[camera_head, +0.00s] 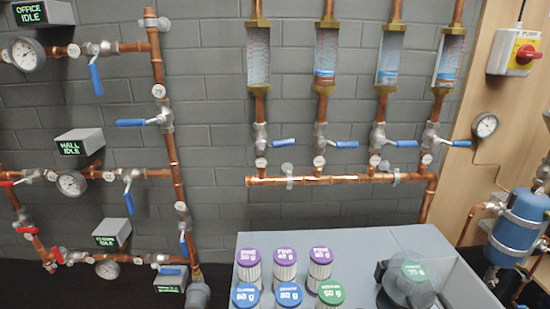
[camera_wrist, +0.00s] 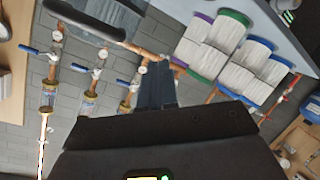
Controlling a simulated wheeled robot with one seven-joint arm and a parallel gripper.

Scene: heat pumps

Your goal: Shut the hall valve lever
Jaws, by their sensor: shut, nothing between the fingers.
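The hall display box (camera_head: 80,142) reads "HALL IDLE" in green at the left of the head view. Below it, a copper pipe with a round gauge (camera_head: 72,184) carries a valve whose blue lever (camera_head: 129,203) hangs down, across the pipe. A red lever (camera_head: 8,183) sits at the left end of this line. My gripper (camera_wrist: 156,86) shows only in the wrist view, as dark fingers shut together with nothing held. It points toward the wall pipes and the filter cylinders, apart from the hall valve. The hall lever is not identifiable in the wrist view.
The office line above has its own blue lever (camera_head: 95,78); another blue lever (camera_head: 131,122) lies across the riser. Several blue-levered valves sit under sight glasses (camera_head: 326,54). A grey bench (camera_head: 375,240) with capped cylinders stands in front. A blue tank (camera_head: 520,222) is at right.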

